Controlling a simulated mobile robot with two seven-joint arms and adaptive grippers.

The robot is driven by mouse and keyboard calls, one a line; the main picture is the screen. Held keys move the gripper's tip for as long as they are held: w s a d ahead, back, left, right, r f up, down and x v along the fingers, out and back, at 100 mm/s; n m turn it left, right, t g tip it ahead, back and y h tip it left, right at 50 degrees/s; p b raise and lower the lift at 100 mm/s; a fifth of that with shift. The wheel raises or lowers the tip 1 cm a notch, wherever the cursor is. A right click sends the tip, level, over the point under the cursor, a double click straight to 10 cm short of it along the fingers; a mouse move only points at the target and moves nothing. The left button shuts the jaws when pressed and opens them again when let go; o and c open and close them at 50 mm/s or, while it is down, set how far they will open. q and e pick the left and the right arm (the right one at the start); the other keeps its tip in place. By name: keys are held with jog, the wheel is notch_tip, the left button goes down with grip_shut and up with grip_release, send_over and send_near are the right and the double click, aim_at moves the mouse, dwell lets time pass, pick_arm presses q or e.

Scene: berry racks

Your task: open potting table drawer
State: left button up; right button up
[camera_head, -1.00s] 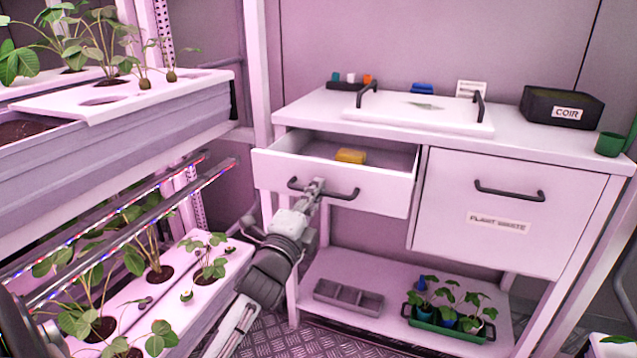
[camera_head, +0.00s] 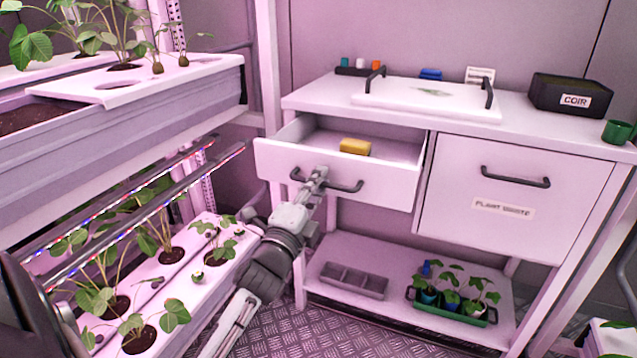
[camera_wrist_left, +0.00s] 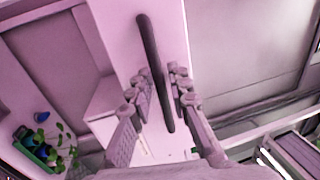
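The potting table (camera_head: 300,100) stands ahead with its upper left drawer (camera_head: 340,180) pulled partly out. A yellow block (camera_head: 355,146) lies inside the drawer. The drawer has a dark bar handle (camera_head: 345,187) on its white front. My left gripper (camera_head: 320,175) is at this handle. In the left wrist view the handle (camera_wrist_left: 150,50) runs between the two fingers of my left gripper (camera_wrist_left: 162,92), with a visible gap beside it, so the fingers look open around the bar. My right gripper is not in view.
A closed plant waste front (camera_head: 510,235) is right of the drawer. A COIR box (camera_head: 568,96) and green cup (camera_head: 618,132) stand on top. The lower shelf holds a grey tray (camera_head: 352,280) and a green seedling tray (camera_head: 460,311). Berry racks (camera_head: 120,130) stand close at left.

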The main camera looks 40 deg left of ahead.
pick_arm(q)
jog(key=v, duration=1.2)
dwell(0.3)
notch_tip(320, 180, down, 24)
jog(key=s+d+n+g+h, duration=0.1)
jog(key=d+n+g, duration=0.1)
jog(key=n+g, duration=0.7)
jog(key=s+d+f+n+g+h, duration=0.1)
jog(key=s+d+f+n+g, duration=0.1)
jog(key=s+f, duration=0.4)
jog(key=s+d+f+n+g+h, duration=0.1)
jog(key=s+d+f+n+g, duration=0.1)
jog(key=s+f+g, duration=0.3)
notch_tip(320, 180, down, 3)
jog(key=shift+s+d+n+g, duration=0.3)
jog(key=shift+s+d+n, duration=0.1)
jog(key=shift+d, duration=0.15)
